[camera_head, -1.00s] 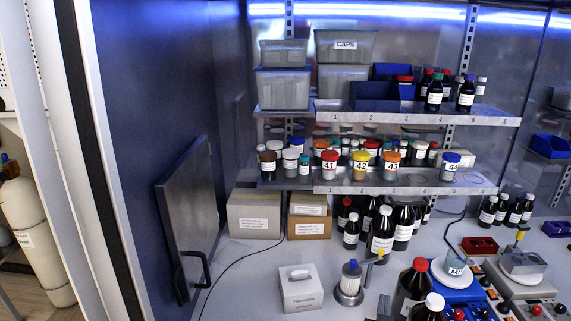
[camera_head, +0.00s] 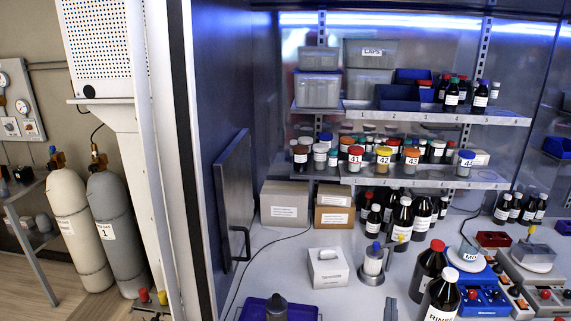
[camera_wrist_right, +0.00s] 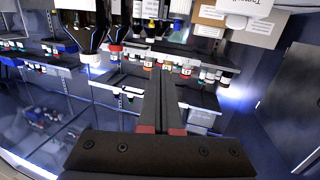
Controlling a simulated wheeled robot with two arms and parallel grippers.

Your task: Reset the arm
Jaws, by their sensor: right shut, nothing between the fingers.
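My right gripper (camera_wrist_right: 168,75) shows in the right wrist view as two long dark fingers lying together, shut and empty. That view shows the shelves and bottles upside down around it. In the head view, a dark grey tip that looks like my right gripper (camera_head: 390,308) reaches in at the bottom edge, over the worktop, left of the large brown bottles. The rest of my right arm is out of the head view. My left gripper is in no view.
Brown bottles with red (camera_head: 428,270) and white (camera_head: 440,297) caps stand close right of the tip. A white box (camera_head: 328,267), a dispenser (camera_head: 373,265) and a blue tray (camera_head: 250,310) are on the worktop. Shelves of jars (camera_head: 428,175) stand behind. Gas cylinders (camera_head: 70,215) stand outside, left.

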